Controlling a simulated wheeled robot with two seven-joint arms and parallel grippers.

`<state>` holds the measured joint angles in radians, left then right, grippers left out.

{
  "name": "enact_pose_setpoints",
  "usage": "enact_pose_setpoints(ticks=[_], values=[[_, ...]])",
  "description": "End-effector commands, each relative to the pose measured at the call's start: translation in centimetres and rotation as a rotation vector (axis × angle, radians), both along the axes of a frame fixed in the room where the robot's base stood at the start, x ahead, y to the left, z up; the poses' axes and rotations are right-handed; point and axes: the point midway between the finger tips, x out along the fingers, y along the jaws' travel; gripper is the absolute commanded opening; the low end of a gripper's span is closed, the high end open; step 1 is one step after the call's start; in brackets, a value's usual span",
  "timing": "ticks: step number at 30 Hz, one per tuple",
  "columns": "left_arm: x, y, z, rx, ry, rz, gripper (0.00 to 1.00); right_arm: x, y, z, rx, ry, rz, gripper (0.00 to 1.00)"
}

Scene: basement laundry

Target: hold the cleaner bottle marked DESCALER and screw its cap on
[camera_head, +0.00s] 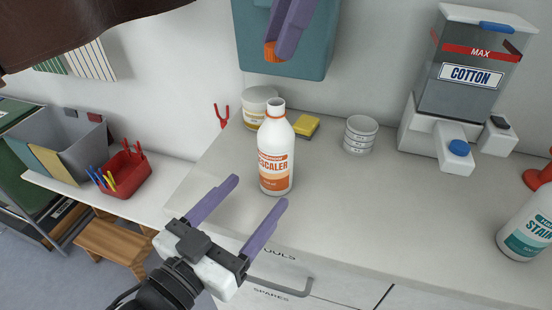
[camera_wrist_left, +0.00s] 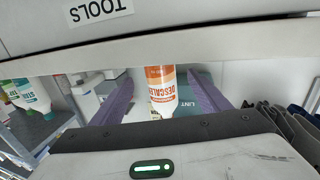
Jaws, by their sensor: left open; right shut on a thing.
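The white DESCALER bottle (camera_head: 276,150) with an orange label stands upright on the counter, its neck open and uncapped. My left gripper (camera_head: 259,191) is open and empty in front of the bottle, its purple fingertips short of it. In the left wrist view, which is upside down, the bottle (camera_wrist_left: 161,90) shows between the open fingers (camera_wrist_left: 162,95). My right gripper (camera_head: 285,48) is shut on the orange cap (camera_head: 271,52), above and apart from the bottle's neck. Its fingers partly hide the cap.
A white tub (camera_head: 258,103) and a yellow sponge (camera_head: 306,126) stand close behind the bottle. Stacked white cups (camera_head: 360,134), a COTTON dispenser (camera_head: 470,75) and another cleaner bottle (camera_head: 527,232) stand to the right. A teal box (camera_head: 333,25) hangs on the wall behind my right gripper.

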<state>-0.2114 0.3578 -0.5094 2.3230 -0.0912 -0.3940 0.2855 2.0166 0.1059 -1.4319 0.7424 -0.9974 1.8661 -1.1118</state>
Motion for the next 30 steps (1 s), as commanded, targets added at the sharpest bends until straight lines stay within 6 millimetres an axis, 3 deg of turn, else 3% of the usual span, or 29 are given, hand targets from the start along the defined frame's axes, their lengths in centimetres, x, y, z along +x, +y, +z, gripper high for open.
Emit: enact_pose_setpoints(ticks=[6, 12, 26, 30], values=[[3.8, -2.3, 0.1, -0.002, -0.001, 0.0, 0.69, 0.0, 0.0, 0.0, 0.0, 0.0, 0.0, 0.04], [6.2, -3.8, 0.0, -0.001, 0.001, 0.0, 0.69, 0.0, 0.0, 0.0, 0.0, 0.0, 0.0, 0.04], [7.2, -4.4, -0.1, 0.0, 0.002, -0.001, 0.69, 0.0, 0.0, 0.0, 0.0, 0.0, 0.0, 0.04], [7.2, -4.4, -0.1, 0.0, 0.002, 0.0, 0.51, 0.0, 0.0, 0.0, 0.0, 0.0, 0.0, 0.04]])
